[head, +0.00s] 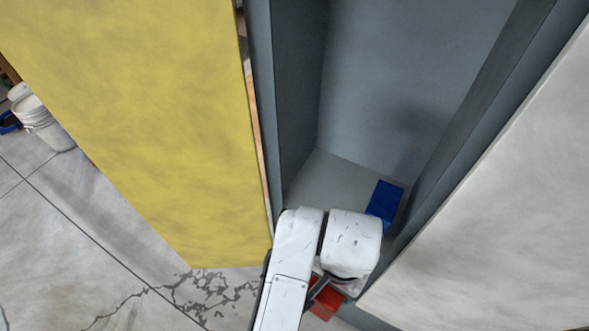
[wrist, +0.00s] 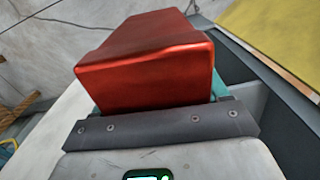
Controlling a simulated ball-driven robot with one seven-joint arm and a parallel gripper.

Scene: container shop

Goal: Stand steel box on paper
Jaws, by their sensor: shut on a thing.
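A glossy red metal box, which I take for the steel box, fills the middle of the wrist view (wrist: 145,70). My gripper (wrist: 155,100) is shut on it, with teal finger parts showing at its sides. In the head view only a red piece of the box (head: 328,303) shows below my white wrist, which hides the rest and most of the gripper.
The grey compartment (head: 400,80) has walls on both sides and stands open. A large yellow panel (head: 150,110) is on its left and a pale panel (head: 510,200) on its right. White buckets (head: 40,122) stand at far left on the cracked floor. Bare compartment floor lies left of the blue rectangle.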

